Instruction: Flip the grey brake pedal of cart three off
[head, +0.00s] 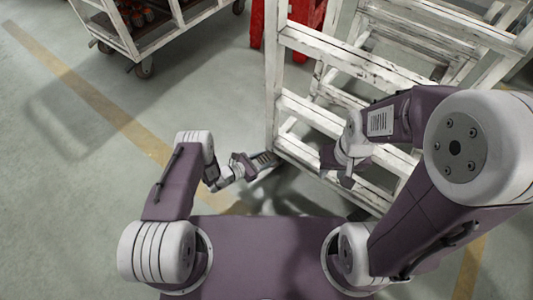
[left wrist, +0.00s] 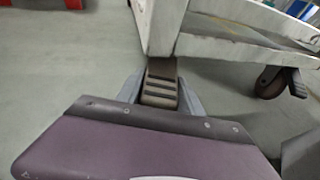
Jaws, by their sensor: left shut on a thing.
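The white cart (head: 345,62) with chipped paint stands in front of me, right of centre in the head view. Its grey ribbed brake pedal (left wrist: 160,92) sticks out under the cart's near lower corner; it shows small in the head view (head: 264,157). My left gripper (left wrist: 160,100) has its two grey fingers on either side of the pedal and is shut on it. The same gripper reaches the cart's corner in the head view (head: 258,166). My right gripper (head: 343,178) hangs in front of the cart's lower rails; its fingers are too small to judge.
Another white cart (head: 142,30) with dark red parts stands at the upper left. A red stand (head: 299,14) is behind the near cart. A caster (left wrist: 270,82) is under the cart at the right. The floor at left, with a yellow line (head: 90,95), is clear.

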